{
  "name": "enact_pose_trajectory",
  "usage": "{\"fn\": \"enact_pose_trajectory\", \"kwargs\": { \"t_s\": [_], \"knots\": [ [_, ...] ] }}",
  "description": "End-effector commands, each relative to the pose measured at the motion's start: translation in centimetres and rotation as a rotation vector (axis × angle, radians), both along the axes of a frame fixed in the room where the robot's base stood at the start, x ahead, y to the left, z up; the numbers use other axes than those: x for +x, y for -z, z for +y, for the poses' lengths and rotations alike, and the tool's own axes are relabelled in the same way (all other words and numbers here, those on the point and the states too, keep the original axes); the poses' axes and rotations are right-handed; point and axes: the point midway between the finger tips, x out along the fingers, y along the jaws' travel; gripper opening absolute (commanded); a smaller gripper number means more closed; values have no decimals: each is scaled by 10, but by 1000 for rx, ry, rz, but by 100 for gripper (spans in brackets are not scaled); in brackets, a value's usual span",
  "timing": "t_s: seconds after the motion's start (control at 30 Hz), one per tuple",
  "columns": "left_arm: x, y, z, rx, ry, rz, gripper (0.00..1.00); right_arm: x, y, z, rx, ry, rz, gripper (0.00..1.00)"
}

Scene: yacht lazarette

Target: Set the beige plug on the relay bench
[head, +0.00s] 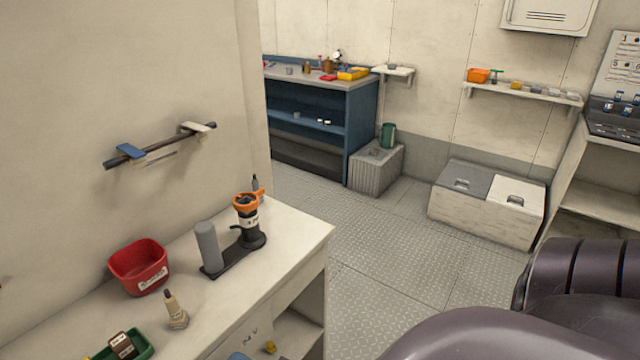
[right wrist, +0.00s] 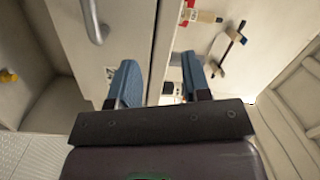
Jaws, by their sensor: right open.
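I cannot clearly pick out a beige plug. A small beige, bottle-like item with a dark top (head: 177,313) stands upright on the near cream counter (head: 305,228). No bench carries a label I can read as relay bench; a blue bench (head: 358,112) with a grey top stands against the back wall. My right gripper (right wrist: 160,82) is open, with its two blue fingers apart and nothing visible between them. It is in front of a pale cabinet front with a metal handle (right wrist: 94,20). My left gripper is not in view.
On the near counter are a red bin (head: 139,268), a green tray (head: 135,346) and a black stand with an orange ring (head: 247,218). A grey-and-white chest (head: 487,202) and a ribbed box (head: 375,168) stand on the floor. The metal floor between (head: 385,245) is clear.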

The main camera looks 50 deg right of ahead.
Motion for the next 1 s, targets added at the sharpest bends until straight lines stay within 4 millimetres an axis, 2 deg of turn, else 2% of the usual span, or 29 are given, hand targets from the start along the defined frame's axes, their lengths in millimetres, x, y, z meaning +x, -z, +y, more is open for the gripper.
{"fn": "enact_pose_trajectory", "kwargs": {
  "t_s": [0.1, 0.3, 0.4, 0.5, 0.67, 1.0],
  "knots": [
    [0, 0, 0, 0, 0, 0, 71, -15, 38, -14, -342, -35, 77, 44],
    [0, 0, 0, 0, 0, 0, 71, -47, 99, -50, -891, -123, 238, 44],
    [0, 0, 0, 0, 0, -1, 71, -63, 122, -69, -1097, -168, 315, 44],
    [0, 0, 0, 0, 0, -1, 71, -74, 135, -84, -1236, -201, 371, 44],
    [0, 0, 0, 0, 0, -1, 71, -82, 144, -94, -1331, -227, 409, 44],
    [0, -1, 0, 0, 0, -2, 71, -82, 144, -95, -1334, -227, 409, 44]
  ]
}}
